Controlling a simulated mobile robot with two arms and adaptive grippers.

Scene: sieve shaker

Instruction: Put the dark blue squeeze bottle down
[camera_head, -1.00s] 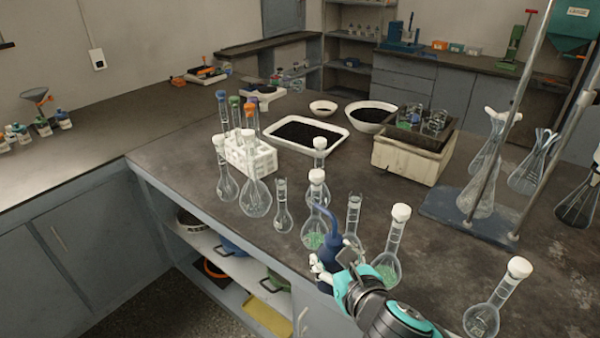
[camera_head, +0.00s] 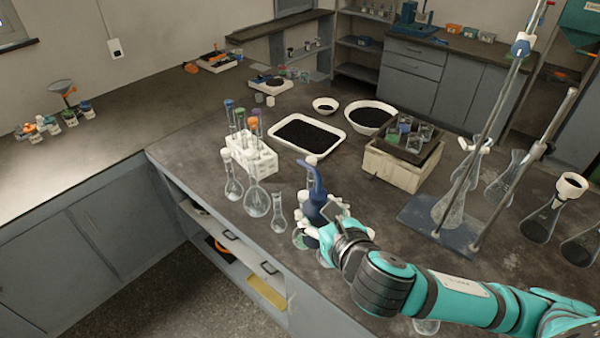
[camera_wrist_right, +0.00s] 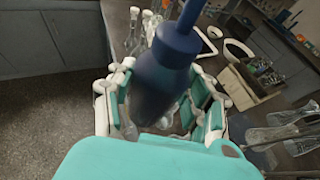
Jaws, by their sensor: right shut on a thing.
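The dark blue squeeze bottle (camera_head: 316,207) with its curved blue spout stands upright near the front edge of the bench in the head view. My right gripper (camera_head: 318,228) is shut around its body. In the right wrist view the bottle (camera_wrist_right: 165,72) fills the middle, between the green-padded fingers of the gripper (camera_wrist_right: 160,108). Its base is hidden, so I cannot tell whether it touches the bench top (camera_head: 385,228). My left gripper is not in view.
Stoppered glass flasks (camera_head: 256,200) stand close to the left of the bottle, and others are partly hidden behind my gripper. A metal stand (camera_head: 440,228) is at right.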

